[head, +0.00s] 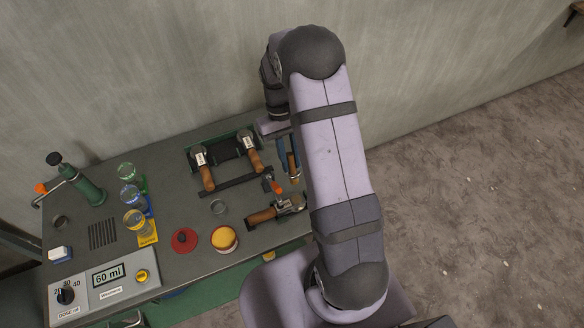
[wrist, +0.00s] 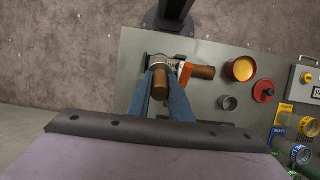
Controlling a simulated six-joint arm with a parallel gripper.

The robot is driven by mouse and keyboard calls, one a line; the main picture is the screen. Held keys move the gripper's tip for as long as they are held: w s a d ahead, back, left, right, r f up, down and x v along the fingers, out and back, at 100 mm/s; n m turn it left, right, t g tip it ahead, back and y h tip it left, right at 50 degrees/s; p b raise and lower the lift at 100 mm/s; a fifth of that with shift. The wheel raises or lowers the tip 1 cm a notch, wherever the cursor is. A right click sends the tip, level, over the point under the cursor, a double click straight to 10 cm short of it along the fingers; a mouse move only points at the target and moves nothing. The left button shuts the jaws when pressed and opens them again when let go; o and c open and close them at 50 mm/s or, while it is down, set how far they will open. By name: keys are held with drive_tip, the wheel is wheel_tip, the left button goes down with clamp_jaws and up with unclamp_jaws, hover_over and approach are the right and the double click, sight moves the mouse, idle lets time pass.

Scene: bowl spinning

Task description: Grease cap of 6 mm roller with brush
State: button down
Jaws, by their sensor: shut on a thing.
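My gripper (wrist: 160,76) points down over the right part of the bench. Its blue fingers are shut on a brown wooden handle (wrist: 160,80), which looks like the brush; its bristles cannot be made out. In the head view the fingers and handle (head: 293,166) show beside my arm. A roller with a wooden handle (head: 262,216) and metal head lies just in front, handle to the left. An orange part (head: 277,187) is close to the fingers, and also shows in the wrist view (wrist: 185,74). An open red tub of yellow grease (head: 224,239) stands further left.
Two wooden-handled tools (head: 205,175) with unreadable labels sit in a black rack. A green lever device (head: 87,188) stands far left.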

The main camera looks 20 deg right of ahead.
drive_tip(key=shift+f, duration=0.3)
